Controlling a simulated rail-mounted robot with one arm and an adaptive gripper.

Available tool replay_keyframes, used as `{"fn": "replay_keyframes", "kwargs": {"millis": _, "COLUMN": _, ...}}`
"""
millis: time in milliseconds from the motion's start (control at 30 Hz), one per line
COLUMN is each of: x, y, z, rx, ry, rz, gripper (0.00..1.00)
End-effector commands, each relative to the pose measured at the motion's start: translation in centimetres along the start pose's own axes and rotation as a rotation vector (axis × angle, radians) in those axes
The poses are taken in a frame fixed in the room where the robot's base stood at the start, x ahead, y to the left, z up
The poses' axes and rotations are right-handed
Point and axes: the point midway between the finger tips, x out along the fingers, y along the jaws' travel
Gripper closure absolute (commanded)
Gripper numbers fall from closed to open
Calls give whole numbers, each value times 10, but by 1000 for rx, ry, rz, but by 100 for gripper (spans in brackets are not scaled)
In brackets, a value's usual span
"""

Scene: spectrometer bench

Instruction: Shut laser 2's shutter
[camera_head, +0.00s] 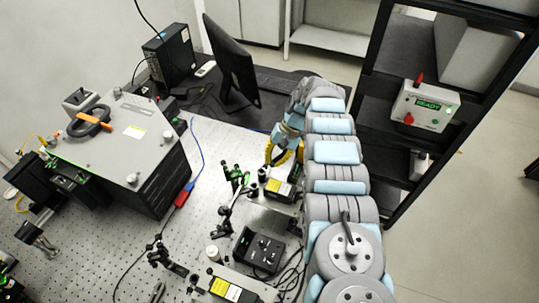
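Two laser-like boxes with yellow-and-white labels stand on the optical bench (135,238). One dark box (284,188) is at the bench's right side, just below my gripper. The other box (236,288) is at the bottom edge of the picture. I cannot read which of them is laser 2, and a shutter cannot be made out clearly on either. My gripper (283,160) has yellow fingers that look spread apart, pointing down at the upper end of the farther box. Whether they touch it cannot be told. The gripper looks empty.
A black controller box (259,250) with cables sits between the lasers. Small optic mounts (234,178) stand left of the farther box. A large instrument (128,150) fills the left. A monitor (232,62) stands behind. A READY box (424,106) sits on the right rack.

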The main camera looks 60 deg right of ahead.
Motion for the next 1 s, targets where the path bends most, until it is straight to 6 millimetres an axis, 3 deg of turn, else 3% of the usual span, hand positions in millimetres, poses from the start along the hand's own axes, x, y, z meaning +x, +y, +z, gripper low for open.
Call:
{"fn": "replay_keyframes", "kwargs": {"millis": 400, "x": -16, "y": 4, "z": 10, "rx": 15, "ry": 3, "rz": -4, "gripper": 100}}
{"fn": "replay_keyframes", "kwargs": {"millis": 1000, "x": -18, "y": 6, "z": 13, "rx": 17, "ry": 5, "rz": -5, "gripper": 100}}
